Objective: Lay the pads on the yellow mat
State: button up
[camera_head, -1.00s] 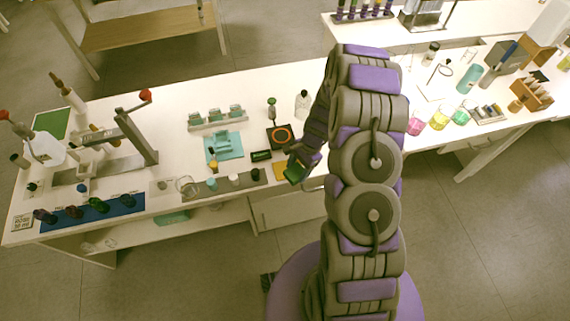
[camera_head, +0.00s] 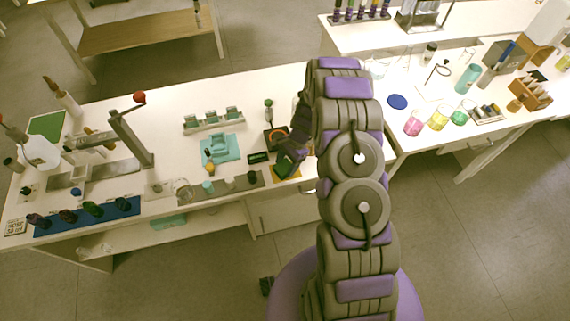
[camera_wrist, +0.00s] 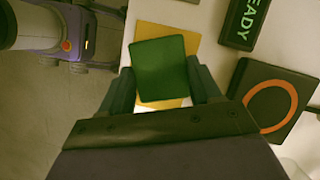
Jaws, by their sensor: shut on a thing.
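A green rectangular pad (camera_wrist: 160,68) is held between the two dark fingers of my gripper (camera_wrist: 160,85) in the wrist view. The yellow mat (camera_wrist: 168,29) shows beyond it and a strip shows below it, so the pad overlaps the mat in this view. I cannot tell whether the pad touches the mat. In the head view my gripper (camera_head: 286,165) is over the yellow mat (camera_head: 292,173) at the bench's front edge, and my arm hides part of the mat.
A black square with an orange ring (camera_wrist: 272,97) and a dark READY sign (camera_wrist: 245,22) lie close beside the mat. A grey strip with small jars (camera_head: 222,186) runs left along the front edge. A teal tray (camera_head: 218,149) stands further back. A blue disc (camera_head: 397,101) lies on the right table.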

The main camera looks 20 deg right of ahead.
jog(key=shift+d+f, duration=0.1)
jog(key=shift+d, duration=0.35)
jog(key=o, duration=0.9)
jog(key=shift+d, duration=0.35)
jog(key=shift+o, duration=1.1)
jog(key=shift+a, duration=1)
jog(key=shift+d+r, duration=0.2)
jog(key=v, duration=0.2)
jog(key=d+p+v, duration=0.1)
jog(key=v, duration=0.2)
jog(key=shift+d, duration=0.2)
jog(key=s+a+r+n+h, duration=0.1)
jog(key=s+a+r+n, duration=0.15)
jog(key=s+r, duration=0.7)
jog(key=s+a+r+n+h, duration=0.15)
jog(key=r+n, duration=0.25)
jog(key=r, duration=1.3)
jog(key=s+r+n, duration=0.3)
jog(key=s+r, duration=0.1)
jog(key=s, duration=0.8)
jog(key=s+r+n+h, duration=0.1)
jog(key=s+r+n, duration=0.3)
jog(key=s, duration=0.8)
jog(key=shift+s+d+r+p, duration=0.2)
jog(key=shift+s+d+p, duration=0.15)
jog(key=shift+s+d, duration=0.05)
